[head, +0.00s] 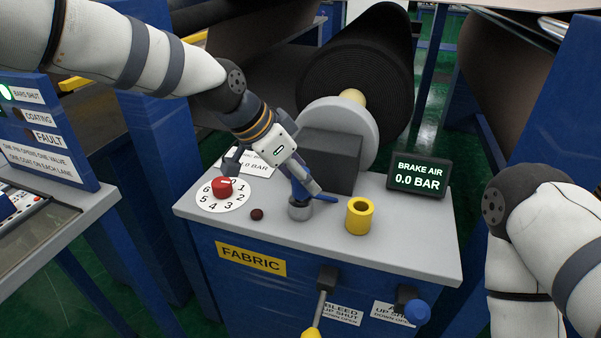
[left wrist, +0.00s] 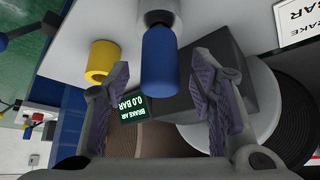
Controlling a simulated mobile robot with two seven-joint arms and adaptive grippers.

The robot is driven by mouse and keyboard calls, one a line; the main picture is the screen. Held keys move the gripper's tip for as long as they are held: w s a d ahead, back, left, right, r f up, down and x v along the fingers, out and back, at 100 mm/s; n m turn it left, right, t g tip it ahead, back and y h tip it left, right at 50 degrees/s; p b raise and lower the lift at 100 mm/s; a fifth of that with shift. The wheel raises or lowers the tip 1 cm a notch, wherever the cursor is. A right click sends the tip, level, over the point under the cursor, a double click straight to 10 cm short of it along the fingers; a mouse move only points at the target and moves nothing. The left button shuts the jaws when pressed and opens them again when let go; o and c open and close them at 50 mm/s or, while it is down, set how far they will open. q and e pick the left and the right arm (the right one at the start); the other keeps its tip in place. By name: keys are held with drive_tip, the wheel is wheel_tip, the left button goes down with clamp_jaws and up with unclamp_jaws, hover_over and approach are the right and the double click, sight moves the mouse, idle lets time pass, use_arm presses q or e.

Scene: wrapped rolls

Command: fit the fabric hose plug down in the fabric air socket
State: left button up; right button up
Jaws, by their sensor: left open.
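The blue plug (head: 298,191) stands at the short grey metal socket (head: 300,210) on the top of the FABRIC cabinet. The left wrist view shows the plug's blue body (left wrist: 158,62) with its end at the grey round socket (left wrist: 157,18). I cannot tell how deep it sits. My left gripper (head: 272,176) is over the cabinet, close to the plug. In the left wrist view its fingers (left wrist: 166,100) are spread wide, with the plug seen between them and a gap on both sides. My right gripper is out of view.
A yellow hollow cylinder (head: 359,216) stands right of the socket. A red knob (head: 222,187) on a numbered dial and a small dark red button (head: 257,214) lie to the left. The BRAKE AIR display (head: 419,176) reads 0.0 BAR. A dark block (head: 331,160) stands behind.

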use_arm(q)
drive_tip(key=v, duration=1.2)
drive_tip(key=shift+d+f, duration=0.1)
